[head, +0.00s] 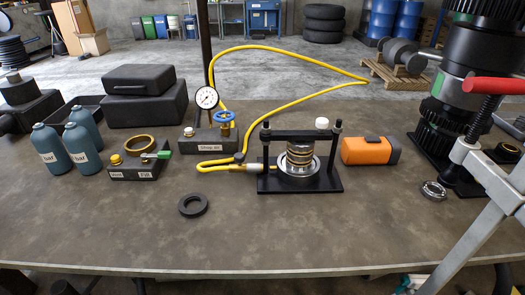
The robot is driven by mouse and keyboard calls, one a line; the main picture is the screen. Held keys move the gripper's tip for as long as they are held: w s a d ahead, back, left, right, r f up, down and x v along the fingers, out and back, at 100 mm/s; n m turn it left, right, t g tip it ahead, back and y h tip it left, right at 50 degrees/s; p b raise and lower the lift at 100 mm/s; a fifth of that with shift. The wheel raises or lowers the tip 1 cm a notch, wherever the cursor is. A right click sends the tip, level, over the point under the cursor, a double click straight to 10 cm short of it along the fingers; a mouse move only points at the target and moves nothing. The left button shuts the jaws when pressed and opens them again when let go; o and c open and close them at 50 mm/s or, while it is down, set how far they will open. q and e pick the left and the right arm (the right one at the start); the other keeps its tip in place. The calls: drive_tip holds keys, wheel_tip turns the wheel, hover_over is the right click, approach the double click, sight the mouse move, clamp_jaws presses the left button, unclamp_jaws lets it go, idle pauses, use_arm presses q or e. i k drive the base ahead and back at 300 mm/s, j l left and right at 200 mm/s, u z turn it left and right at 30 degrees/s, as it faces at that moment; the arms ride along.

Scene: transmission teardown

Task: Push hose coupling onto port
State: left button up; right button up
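A yellow hose (290,54) loops over the table from the valve block (207,141), which carries a dial gauge (207,98) and a blue handwheel (223,117). The hose's end with a metal coupling (252,167) lies low at the left side of a black press-like fixture (300,184). The fixture holds a ringed metal cylinder (300,156) between two posts. The port itself is too small to make out, and I cannot tell whether the coupling is seated or only near it. Neither of my grippers shows in the head view.
A black ring (193,205) lies front centre. An orange-and-black box (369,150) stands right of the fixture. A red-handled clamp (490,140) and a tall gear assembly (465,80) fill the right. Blue bottles (84,128) and black cases (145,95) stand left. The front table is mostly clear.

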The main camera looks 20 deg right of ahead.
sight(238, 156)
drive_tip(key=j+z, duration=0.55)
drive_tip(key=z, duration=0.15)
drive_tip(key=k+j+z, duration=0.1)
drive_tip(key=z, duration=0.25)
drive_tip(key=j, duration=0.1)
